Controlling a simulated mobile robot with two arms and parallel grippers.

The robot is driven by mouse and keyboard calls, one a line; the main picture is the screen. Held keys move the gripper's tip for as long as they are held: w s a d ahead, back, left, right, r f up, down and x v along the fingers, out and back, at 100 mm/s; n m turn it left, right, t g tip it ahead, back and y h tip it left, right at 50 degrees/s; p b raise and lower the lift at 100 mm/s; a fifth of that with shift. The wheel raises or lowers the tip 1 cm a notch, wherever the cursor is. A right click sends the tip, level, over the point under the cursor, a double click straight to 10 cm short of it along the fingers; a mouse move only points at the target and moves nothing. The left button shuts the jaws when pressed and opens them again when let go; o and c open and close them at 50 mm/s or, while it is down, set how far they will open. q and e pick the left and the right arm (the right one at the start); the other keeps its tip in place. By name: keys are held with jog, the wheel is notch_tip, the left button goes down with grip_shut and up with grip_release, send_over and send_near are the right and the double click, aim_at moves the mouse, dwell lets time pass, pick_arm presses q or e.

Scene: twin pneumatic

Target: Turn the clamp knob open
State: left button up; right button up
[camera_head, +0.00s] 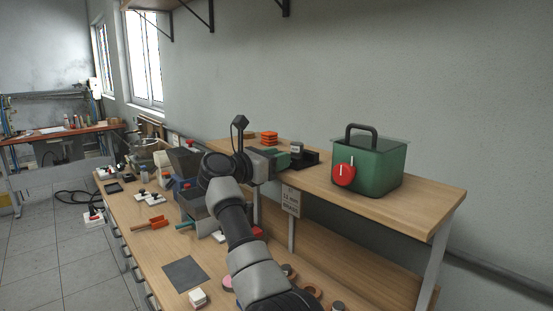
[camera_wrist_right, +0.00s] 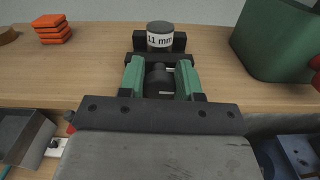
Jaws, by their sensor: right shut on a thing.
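The clamp is a dark block on the raised wooden shelf, in the head view (camera_head: 312,157) and in the wrist view (camera_wrist_right: 179,42). A grey cylinder with a white "11 mm" label (camera_wrist_right: 160,37) stands upright in it; it also shows in the head view (camera_head: 297,147). The black clamp knob (camera_wrist_right: 159,82) points towards my right gripper. My right gripper (camera_wrist_right: 160,68) has its green fingers on both sides of the knob and is shut on it. In the head view the gripper (camera_head: 284,160) hides the knob. My left gripper is out of view.
A green box with a black handle and a red dial (camera_head: 344,174) stands right of the clamp. Orange stacked pieces (camera_head: 269,138) lie to its left on the shelf. A sign (camera_head: 291,201) hangs at the shelf edge. The lower bench is crowded with tools and small parts.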

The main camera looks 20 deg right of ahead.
jog(key=shift+w+n+p, duration=0.1)
jog(key=shift+n+p, duration=0.35)
jog(key=shift+n, duration=0.95)
jog(key=o, duration=0.8)
jog(key=shift+o, duration=0.2)
jog(key=shift+f, duration=0.1)
